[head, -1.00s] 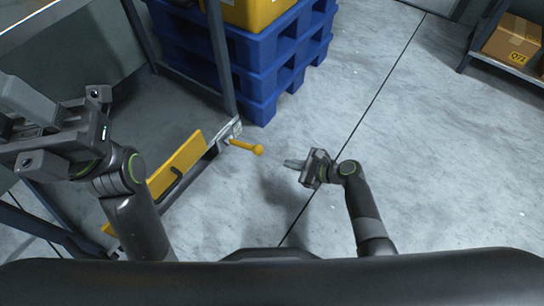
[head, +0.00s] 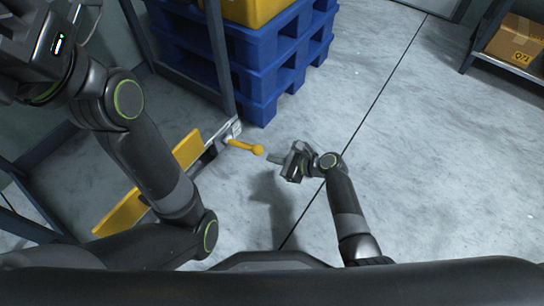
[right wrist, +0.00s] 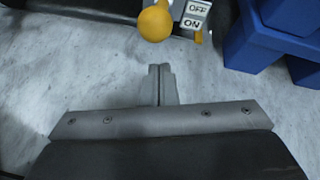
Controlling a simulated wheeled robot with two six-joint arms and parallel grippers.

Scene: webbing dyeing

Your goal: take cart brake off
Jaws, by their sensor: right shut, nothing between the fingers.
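The cart brake lever (head: 245,147) is a yellow handle with a round knob, on a grey bracket at the cart's lower corner. In the right wrist view its knob (right wrist: 155,24) is at the top, beside a label plate (right wrist: 194,14) reading OFF above ON. A small yellow pointer (right wrist: 198,38) shows by ON. My right gripper (head: 273,158) is shut and empty, its fingertips just right of the knob. In the right wrist view its closed fingers (right wrist: 160,72) are below the knob, with a gap. My left arm is raised at the left; its fingertips are out of the picture.
The cart has a yellow bar (head: 150,184) along its low rail and a dark upright post (head: 221,60). Blue stacked pallets (head: 262,75) with a yellow crate (head: 258,10) stand behind. A shelf with a cardboard box (head: 515,40) is at the far right. The floor between is clear.

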